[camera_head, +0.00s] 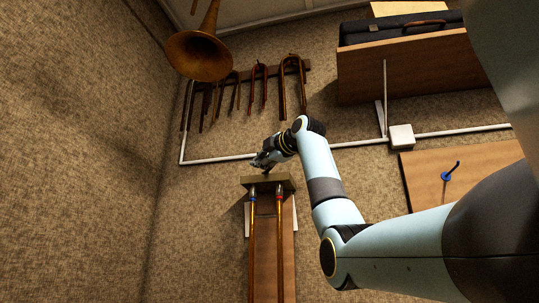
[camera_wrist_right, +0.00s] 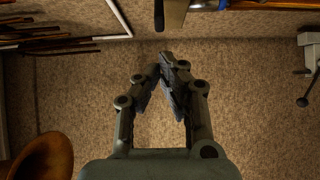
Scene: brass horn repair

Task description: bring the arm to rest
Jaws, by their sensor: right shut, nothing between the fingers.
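My right gripper (camera_head: 262,161) is at the end of my pale blue arm, which comes in from the right in the head view. It hangs just above a brown block (camera_head: 262,183) at the head of a wooden board; the view does not show whether they touch. In the right wrist view my gripper (camera_wrist_right: 164,66) has its fingertips drawn together, with nothing between them and the speckled wall or floor surface behind. My left gripper is in neither view.
Two brass tubes with a blue and a red band (camera_head: 252,235) run along the wooden board (camera_head: 272,265). A brass bell (camera_head: 200,57) hangs at upper left, near several bent tubes (camera_head: 291,85). A wooden shelf (camera_head: 400,76) holds a dark case. A wooden panel (camera_head: 425,180) is at right.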

